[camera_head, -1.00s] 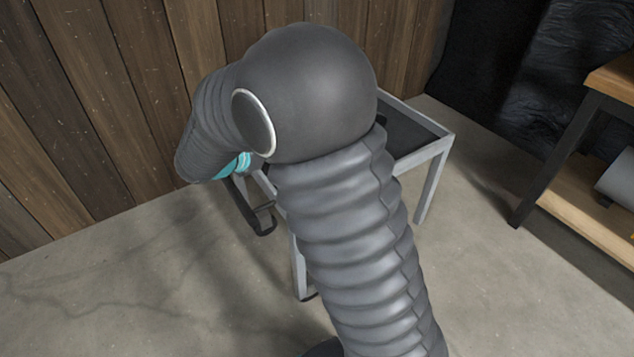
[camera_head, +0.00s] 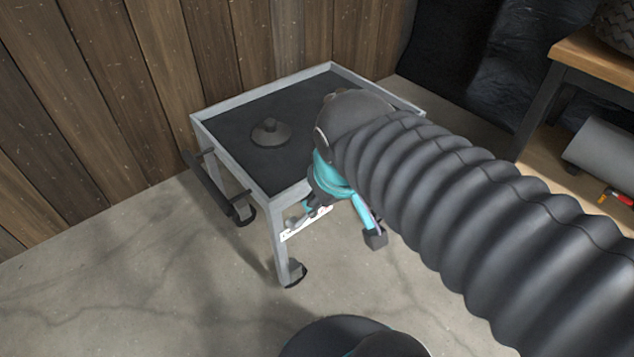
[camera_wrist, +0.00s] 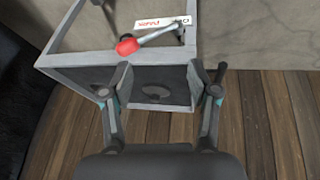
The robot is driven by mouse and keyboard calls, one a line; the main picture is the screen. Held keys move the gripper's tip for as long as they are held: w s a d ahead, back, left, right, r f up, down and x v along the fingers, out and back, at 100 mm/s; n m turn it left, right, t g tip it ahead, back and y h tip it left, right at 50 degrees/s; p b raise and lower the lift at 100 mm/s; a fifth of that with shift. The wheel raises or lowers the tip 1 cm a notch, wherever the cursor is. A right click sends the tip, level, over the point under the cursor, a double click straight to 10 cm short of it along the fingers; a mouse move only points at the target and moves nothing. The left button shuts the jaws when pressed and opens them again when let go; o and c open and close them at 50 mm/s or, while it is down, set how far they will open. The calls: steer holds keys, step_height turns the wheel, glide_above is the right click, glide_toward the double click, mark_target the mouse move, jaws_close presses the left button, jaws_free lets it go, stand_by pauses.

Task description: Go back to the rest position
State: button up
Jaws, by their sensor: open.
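A cart with a pale grey frame (camera_head: 232,170) and a dark top stands by the wood wall in the head view. It also shows in the wrist view (camera_wrist: 120,58), beyond my fingers. A dark round piece with a small knob (camera_head: 270,133) sits on the top. It shows as a dark disc in the wrist view (camera_wrist: 157,92). My gripper (camera_head: 343,226) hangs at the cart's front right corner. In the wrist view my gripper (camera_wrist: 172,72) has its two fingers spread apart with nothing held between them.
A lever with a red knob (camera_wrist: 127,46) and a white label (camera_wrist: 165,23) are on the cart's near side. A black handle (camera_head: 215,185) juts from its left. A wooden workbench (camera_head: 600,62) stands at right, with a grey roll (camera_head: 600,152) below. Floor in front is open.

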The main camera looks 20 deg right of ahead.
steer(key=shift+s+a+r+m+t+y, duration=0.15)
steer(key=shift+s+a+m+y, duration=0.15)
steer(key=shift+s+m, duration=0.2)
steer(key=shift+s+a+r+m+t+y, duration=0.15)
steer(key=shift+s+a+m+y, duration=0.1)
steer(key=shift+s+m, duration=0.2)
steer(key=shift+f, duration=0.1)
stand_by(0.5)
